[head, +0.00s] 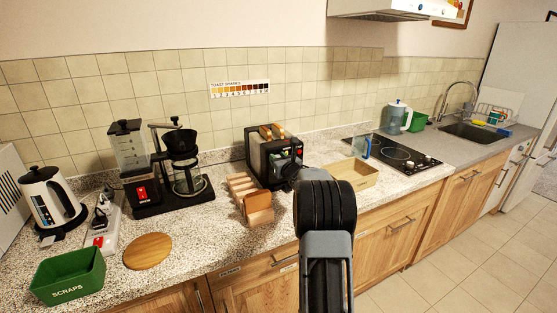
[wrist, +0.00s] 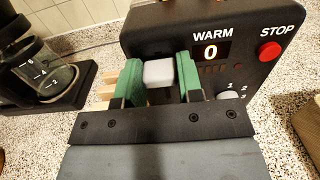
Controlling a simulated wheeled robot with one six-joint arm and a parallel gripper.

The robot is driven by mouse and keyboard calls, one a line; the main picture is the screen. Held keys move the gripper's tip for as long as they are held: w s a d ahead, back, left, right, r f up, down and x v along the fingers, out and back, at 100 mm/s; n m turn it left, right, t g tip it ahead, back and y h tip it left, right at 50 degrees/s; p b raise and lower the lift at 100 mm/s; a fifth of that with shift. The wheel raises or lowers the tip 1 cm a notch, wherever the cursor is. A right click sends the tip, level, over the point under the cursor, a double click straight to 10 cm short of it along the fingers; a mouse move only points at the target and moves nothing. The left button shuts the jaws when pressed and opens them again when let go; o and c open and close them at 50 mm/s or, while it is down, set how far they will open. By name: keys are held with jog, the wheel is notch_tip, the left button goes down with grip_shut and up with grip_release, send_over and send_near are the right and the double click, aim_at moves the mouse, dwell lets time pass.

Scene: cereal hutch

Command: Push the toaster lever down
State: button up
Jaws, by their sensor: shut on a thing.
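The black toaster (head: 257,155) stands on the counter with bread slices (head: 266,132) showing above its top slots. In the wrist view its dark front panel (wrist: 225,20) has a display reading "WARM 0", a red STOP button (wrist: 270,52) and a dial (wrist: 228,95). The pale grey toaster lever (wrist: 158,73) sits between the two green fingers of my gripper (wrist: 158,85), which is shut on it. In the head view my arm partly covers the toaster's front and the lever is hidden. How far down the lever stands, I cannot tell.
A wooden rack (head: 250,200) stands left of my arm, and a tan box (head: 352,173) stands to the right. A coffee maker (head: 180,165), round wooden board (head: 147,251) and green SCRAPS bin (head: 68,277) are further left. The hob (head: 395,152) lies right.

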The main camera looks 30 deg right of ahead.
grip_shut()
notch_tip(320, 180, down, 6)
jog(key=b, duration=1)
jog(key=shift+f+b, duration=0.2)
jog(key=shift+b, duration=0.2)
jog(key=shift+f, duration=0.1)
jog(key=o, duration=0.8)
grip_release()
jog(key=s+a+b, duration=0.2)
jog(key=s, duration=1.1)
jog(key=shift+s, duration=0.35)
